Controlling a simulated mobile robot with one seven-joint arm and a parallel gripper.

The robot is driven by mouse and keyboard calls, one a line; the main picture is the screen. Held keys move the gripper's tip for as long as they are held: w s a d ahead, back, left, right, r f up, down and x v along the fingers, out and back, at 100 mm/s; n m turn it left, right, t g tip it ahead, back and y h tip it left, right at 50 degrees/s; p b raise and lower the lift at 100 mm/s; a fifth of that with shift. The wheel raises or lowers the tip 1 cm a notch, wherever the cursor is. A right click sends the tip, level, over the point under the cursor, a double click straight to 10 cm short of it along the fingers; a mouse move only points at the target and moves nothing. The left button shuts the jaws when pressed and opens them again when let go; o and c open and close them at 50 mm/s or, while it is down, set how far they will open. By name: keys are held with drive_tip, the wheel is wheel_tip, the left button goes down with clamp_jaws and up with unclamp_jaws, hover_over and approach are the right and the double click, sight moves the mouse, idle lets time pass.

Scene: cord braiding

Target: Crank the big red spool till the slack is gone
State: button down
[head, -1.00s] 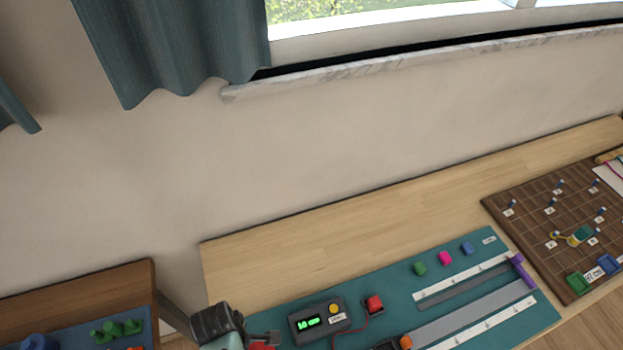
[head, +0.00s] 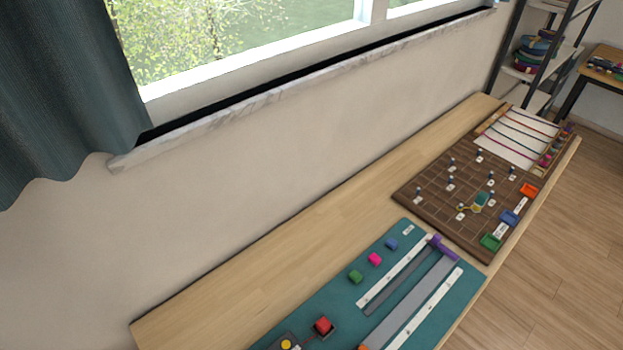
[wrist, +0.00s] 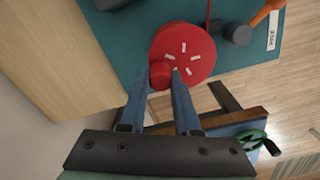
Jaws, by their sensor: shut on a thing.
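The big red spool (wrist: 193,48) shows from above in the wrist view, a round disc with several small white marks on its face. A red crank knob (wrist: 160,72) stands at its left edge. My gripper (wrist: 162,84) is shut on this knob, with one blue-grey finger on each side. The spool lies out of frame in the head view, and so does my gripper. I cannot make out how taut the cord is.
In the wrist view a dark round post (wrist: 237,33) and an orange handle (wrist: 266,12) by a "PULL" label sit right of the spool. A green handwheel (wrist: 250,139) is lower right. In the head view a brown pegboard (head: 440,188) lies beyond the teal mat (head: 330,300).

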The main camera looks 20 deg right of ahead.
drive_tip(key=shift+d, duration=0.55)
drive_tip(key=shift+s+d, duration=0.1)
drive_tip(key=shift+d, duration=0.45)
drive_tip(key=shift+s+d+r, duration=0.15)
drive_tip(key=shift+s+d, duration=0.2)
drive_tip(key=shift+d, duration=0.1)
drive_tip(key=shift+s+d+p, duration=0.35)
drive_tip(key=shift+s+p, duration=0.3)
drive_tip(key=shift+p, duration=0.1)
drive_tip(key=shift+f+b, duration=0.2)
drive_tip(key=shift+b, duration=0.35)
drive_tip(key=shift+s, duration=0.1)
drive_tip(key=shift+s, duration=0.3)
drive_tip(key=shift+d, duration=0.1)
drive_tip(key=shift+b, duration=0.35)
